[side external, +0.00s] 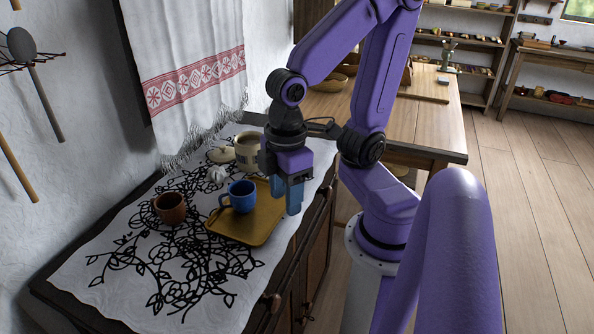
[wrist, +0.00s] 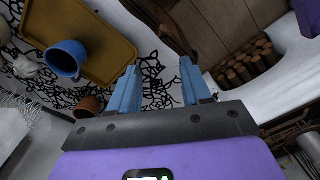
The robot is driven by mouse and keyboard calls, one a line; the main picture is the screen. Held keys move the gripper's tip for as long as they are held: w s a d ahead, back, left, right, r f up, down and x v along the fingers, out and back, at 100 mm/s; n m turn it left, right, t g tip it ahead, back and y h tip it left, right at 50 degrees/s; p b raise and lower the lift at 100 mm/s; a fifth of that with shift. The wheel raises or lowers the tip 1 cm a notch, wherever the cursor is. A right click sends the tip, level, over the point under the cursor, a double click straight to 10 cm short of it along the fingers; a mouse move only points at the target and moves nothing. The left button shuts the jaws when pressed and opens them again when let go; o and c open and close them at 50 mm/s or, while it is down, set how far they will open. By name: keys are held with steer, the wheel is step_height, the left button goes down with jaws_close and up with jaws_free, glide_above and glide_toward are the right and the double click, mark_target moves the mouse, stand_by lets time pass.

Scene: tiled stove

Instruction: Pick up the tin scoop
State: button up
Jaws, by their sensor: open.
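I cannot make out a tin scoop for certain in either view. My gripper (side external: 294,208) points down beside the right edge of the mustard tray (side external: 243,236), near the cabinet's front edge. Its two blue fingers are apart in the wrist view (wrist: 160,66), with patterned cloth and the dark cabinet edge showing between and beyond them. Nothing shows between the fingers. A blue mug (side external: 241,197) stands on the tray, left of my gripper; it also shows in the wrist view (wrist: 65,60).
A brown mug (side external: 170,208) stands left of the tray on the patterned cloth (side external: 130,270). A beige crock (side external: 247,150), a pale round lid (side external: 221,155) and a small white item (side external: 217,175) are behind the tray. A fringed towel (side external: 195,70) hangs above. The front-left cloth is clear.

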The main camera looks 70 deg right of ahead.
steer(key=w+d+r+m, duration=0.4)
steer(key=w+d+m, duration=0.7)
steer(key=w+m, duration=0.45)
steer(key=s+d+r+m, duration=0.1)
steer(key=s+d+m, duration=0.3)
steer(key=d+m, duration=0.35)
steer(key=s+d+r+m, duration=0.2)
steer(key=s+d+m, duration=0.1)
steer(key=d+m, duration=0.4)
steer(key=shift+n, duration=0.7)
steer(key=f, duration=0.5)
steer(key=d+f, duration=0.1)
steer(key=f, duration=1.1)
steer(key=shift+d, duration=0.15)
jaws_close()
